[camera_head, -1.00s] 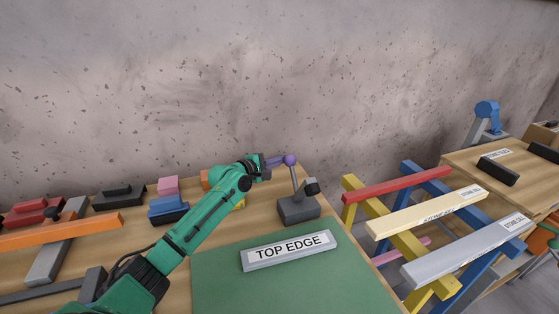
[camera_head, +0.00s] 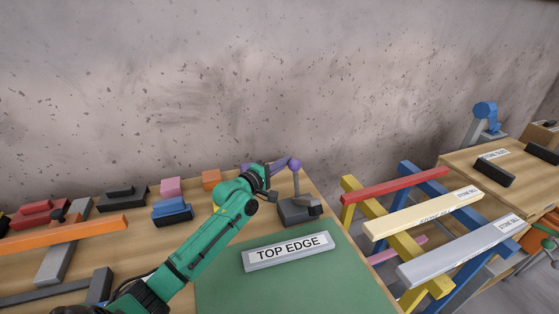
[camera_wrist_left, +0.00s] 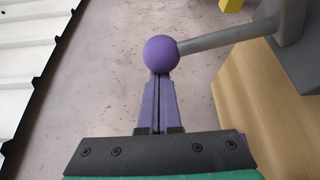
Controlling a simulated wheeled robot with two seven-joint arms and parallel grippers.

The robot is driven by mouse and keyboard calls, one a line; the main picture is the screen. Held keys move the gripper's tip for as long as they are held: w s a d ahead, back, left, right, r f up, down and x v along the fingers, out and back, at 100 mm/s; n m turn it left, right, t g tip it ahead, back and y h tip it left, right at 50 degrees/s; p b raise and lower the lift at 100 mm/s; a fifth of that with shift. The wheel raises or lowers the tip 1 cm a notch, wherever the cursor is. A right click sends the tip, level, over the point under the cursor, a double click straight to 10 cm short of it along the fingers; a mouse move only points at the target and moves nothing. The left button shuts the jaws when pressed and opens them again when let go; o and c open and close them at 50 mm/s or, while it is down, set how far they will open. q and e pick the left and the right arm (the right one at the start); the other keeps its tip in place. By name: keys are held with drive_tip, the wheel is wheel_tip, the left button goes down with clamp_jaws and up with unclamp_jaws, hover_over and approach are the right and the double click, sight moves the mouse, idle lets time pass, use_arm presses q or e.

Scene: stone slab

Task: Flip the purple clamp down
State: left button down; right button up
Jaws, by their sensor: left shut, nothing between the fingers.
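The clamp has a dark grey base (camera_head: 299,213) at the back right of the bench, beside the green mat. A thin grey rod (camera_head: 296,185) rises nearly upright from it to a purple ball (camera_head: 295,164). A dark pad (camera_head: 314,201) sits low on its right side. My left gripper (camera_head: 283,163) is shut and empty, its purple fingers at the left of the ball. In the left wrist view the fingertips (camera_wrist_left: 160,78) are at the ball (camera_wrist_left: 161,54), seemingly touching it. The rod (camera_wrist_left: 225,36) runs right to the base (camera_wrist_left: 296,45). My right gripper is out of view.
A "TOP EDGE" block (camera_head: 288,251) lies on the green mat (camera_head: 240,287) in front of the clamp. Coloured blocks and bars (camera_head: 65,233) fill the bench's left side. Coloured rails (camera_head: 425,213) stand beyond its right edge. A concrete wall (camera_head: 250,80) rises behind.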

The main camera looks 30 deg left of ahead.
use_arm(q)
drive_tip(key=s+d+m+t+h+b, duration=0.1)
drive_tip(key=s+d+m+t, duration=0.1)
drive_tip(key=s+d+m, duration=0.4)
drive_tip(key=shift+d+r+m+t+h+b, duration=0.2)
drive_tip(key=shift+d+m+t+h+b, duration=0.1)
drive_tip(key=shift+d+b, duration=0.1)
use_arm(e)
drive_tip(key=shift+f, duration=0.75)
use_arm(q)
drive_tip(key=shift+f, duration=0.1)
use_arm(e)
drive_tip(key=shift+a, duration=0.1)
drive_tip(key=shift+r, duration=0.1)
